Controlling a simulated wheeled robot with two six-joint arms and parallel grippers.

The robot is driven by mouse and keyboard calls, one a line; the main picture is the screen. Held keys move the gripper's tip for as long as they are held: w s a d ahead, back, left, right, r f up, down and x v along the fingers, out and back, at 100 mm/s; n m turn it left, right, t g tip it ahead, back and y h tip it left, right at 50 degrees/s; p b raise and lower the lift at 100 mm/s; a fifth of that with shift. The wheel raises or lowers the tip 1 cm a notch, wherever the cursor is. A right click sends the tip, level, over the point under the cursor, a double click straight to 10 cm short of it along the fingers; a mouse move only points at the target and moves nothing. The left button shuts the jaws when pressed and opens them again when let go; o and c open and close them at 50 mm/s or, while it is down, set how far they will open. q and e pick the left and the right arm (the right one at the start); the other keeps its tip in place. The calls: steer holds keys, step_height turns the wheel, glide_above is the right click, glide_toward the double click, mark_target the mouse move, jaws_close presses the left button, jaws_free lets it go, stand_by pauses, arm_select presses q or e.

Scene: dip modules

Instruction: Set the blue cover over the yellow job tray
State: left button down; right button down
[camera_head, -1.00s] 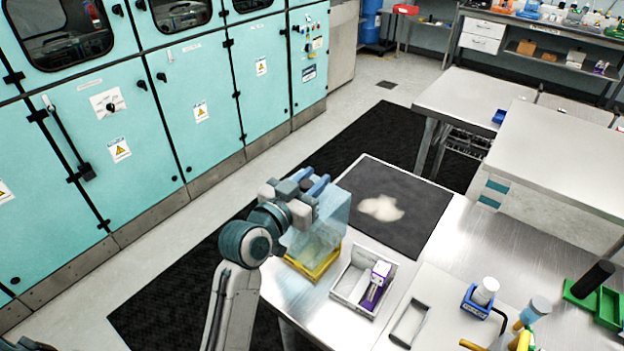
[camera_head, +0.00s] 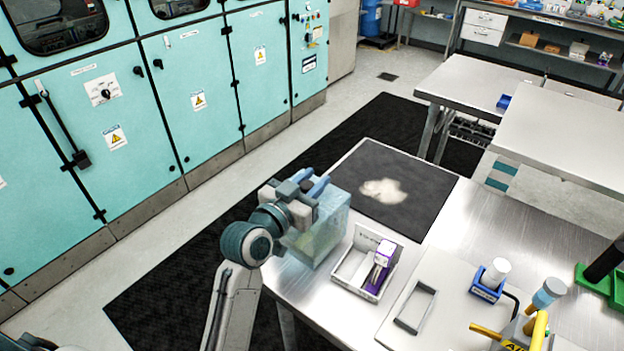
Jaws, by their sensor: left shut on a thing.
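The translucent blue cover (camera_head: 328,230) stands at the table's left front corner. My left gripper (camera_head: 316,192) is shut on the top of the cover, with the arm reaching in from the lower left. The yellow job tray shows only as a faint yellowish tint through the cover's lower part. The cover appears to be down around the tray; whether its rim rests on the table cannot be told. My right gripper is not in view.
A white bin (camera_head: 358,284) holding a purple-and-white item (camera_head: 382,262) stands close right of the cover. A dark mat (camera_head: 420,200) with a pale patch lies behind. An empty white frame (camera_head: 415,306) and a blue holder with a white-capped bottle (camera_head: 490,280) are further right.

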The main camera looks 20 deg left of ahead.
arm_select(q)
steer(key=shift+f, duration=0.25)
steer(key=c, duration=1.2)
jaws_free()
steer(key=shift+o, duration=0.8)
steer(key=shift+r, duration=0.15)
steer(key=shift+r+p, duration=3.2)
steer(key=shift+r, duration=0.2)
